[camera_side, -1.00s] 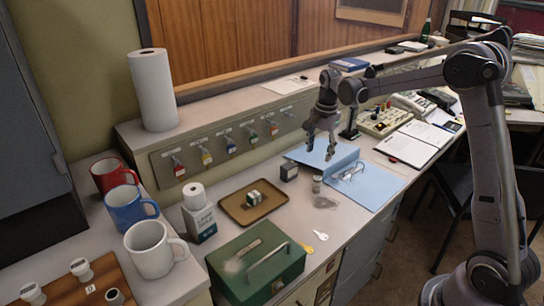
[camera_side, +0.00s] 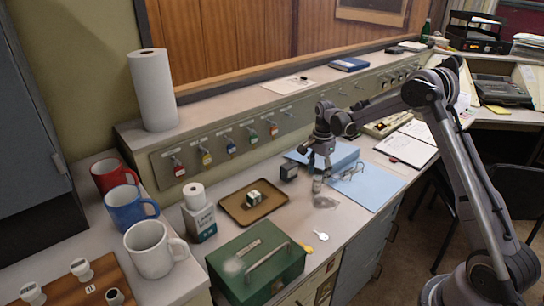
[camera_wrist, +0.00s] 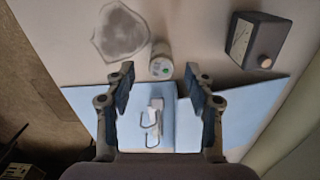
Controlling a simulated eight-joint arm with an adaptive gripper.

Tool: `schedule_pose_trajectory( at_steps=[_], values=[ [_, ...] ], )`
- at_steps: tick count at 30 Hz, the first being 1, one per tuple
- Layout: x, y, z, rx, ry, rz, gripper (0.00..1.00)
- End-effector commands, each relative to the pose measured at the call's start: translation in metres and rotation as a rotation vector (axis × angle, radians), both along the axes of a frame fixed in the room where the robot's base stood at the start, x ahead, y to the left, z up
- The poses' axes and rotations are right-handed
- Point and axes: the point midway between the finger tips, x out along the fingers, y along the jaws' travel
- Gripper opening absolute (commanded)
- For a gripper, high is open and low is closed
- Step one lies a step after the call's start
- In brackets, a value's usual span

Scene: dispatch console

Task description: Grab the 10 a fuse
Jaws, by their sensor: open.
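My gripper (camera_side: 318,168) points down, open and empty. In the wrist view my gripper (camera_wrist: 158,78) has its fingers apart, with the cylinder between and just beyond the tips; I cannot tell whether they touch it. More white fuse-like parts (camera_side: 81,267) stand on a wooden board (camera_side: 68,289) at the lower left.
A blue folder (camera_side: 372,188) with a metal clip lies right of the cylinder. A dark box with a dial (camera_wrist: 258,40) stands close by. A grey patch (camera_wrist: 120,32) lies beside it. A brown tray (camera_side: 234,213) and green metal box (camera_side: 232,268) are left.

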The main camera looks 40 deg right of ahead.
Motion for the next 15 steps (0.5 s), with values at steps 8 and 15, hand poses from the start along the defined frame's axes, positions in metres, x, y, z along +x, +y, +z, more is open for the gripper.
schedule_pose_trajectory(
  at_steps=[8, 15],
  values=[
    [0.002, 0.001, -0.034, 0.000, -0.001, 0.001, 0.54],
    [0.002, 0.001, -0.037, 0.000, -0.001, 0.001, 0.54]
  ],
)
